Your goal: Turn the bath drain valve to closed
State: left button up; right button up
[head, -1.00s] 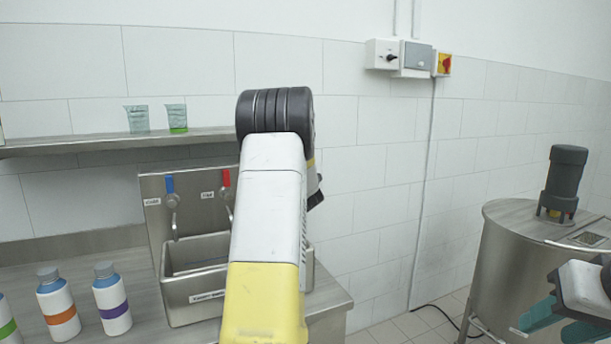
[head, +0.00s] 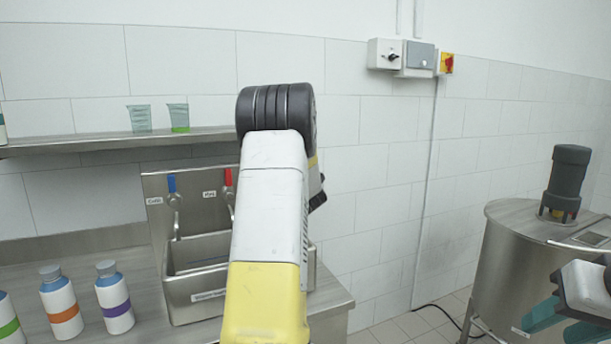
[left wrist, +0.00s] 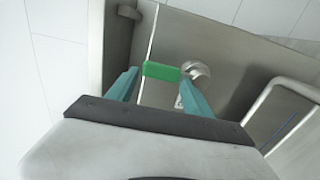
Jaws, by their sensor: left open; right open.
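In the left wrist view a green valve handle (left wrist: 162,71) lies between the two teal fingertips of my left gripper (left wrist: 165,82). A round metal fitting (left wrist: 197,71) sits at the handle's right end, in front of a steel wall. The left gripper is open, and I cannot tell whether a finger touches the handle. In the head view the left gripper is hidden by my left arm, and the handle does not show. My right gripper (head: 562,324) is open and empty at the right edge of the head view.
A steel sink (head: 190,300) with blue and red taps stands on the counter, partly behind my arm. Bottles (head: 60,308) stand at left and two beakers (head: 140,118) on the shelf. A steel mixing tank (head: 510,250) stands at right.

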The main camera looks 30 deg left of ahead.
pick_arm(q)
jog(key=v, duration=0.7)
